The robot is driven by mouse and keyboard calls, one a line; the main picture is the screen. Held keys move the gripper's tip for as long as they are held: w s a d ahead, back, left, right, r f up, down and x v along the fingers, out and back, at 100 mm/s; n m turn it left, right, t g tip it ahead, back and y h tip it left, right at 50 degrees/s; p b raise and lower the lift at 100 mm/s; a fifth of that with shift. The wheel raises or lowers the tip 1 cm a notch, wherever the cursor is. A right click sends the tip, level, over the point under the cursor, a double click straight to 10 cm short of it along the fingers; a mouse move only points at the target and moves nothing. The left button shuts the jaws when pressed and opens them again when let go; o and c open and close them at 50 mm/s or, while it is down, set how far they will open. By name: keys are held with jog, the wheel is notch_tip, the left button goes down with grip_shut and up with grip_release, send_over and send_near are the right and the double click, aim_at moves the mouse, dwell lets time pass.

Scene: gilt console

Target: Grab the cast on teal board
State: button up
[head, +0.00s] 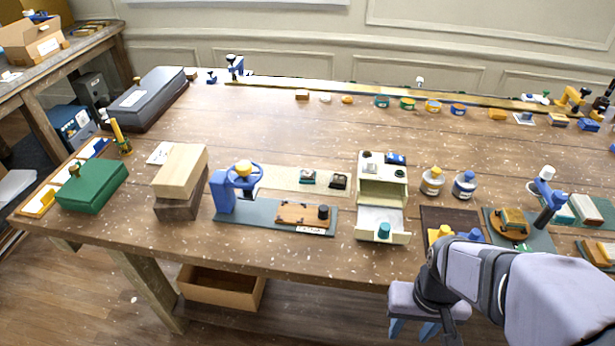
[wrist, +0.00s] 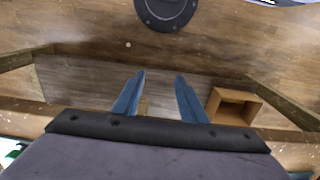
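Two teal boards lie on the table; I cannot tell for sure which thing is the cast. The left teal board (head: 258,221) bears a blue hand press (head: 232,188) and a brown plate (head: 296,214) with a dark cylinder (head: 323,211). The right teal board (head: 540,241) bears a round brown base with a yellow-brown block (head: 512,220) on it and a blue post (head: 549,205). My gripper (head: 414,328) hangs off the table's front edge, clear of everything.
A small cream drawer cabinet (head: 381,190), with its drawer open, stands between the boards. Two round jars (head: 433,181) are to its right. Stacked wood blocks (head: 181,172) and a green box (head: 92,187) are at left. A crate (wrist: 233,106) is under the table. The table's middle is fairly clear.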

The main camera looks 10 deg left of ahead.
jog(key=o, duration=0.7)
jog(key=shift+c, duration=0.2)
jog(key=shift+r, duration=0.1)
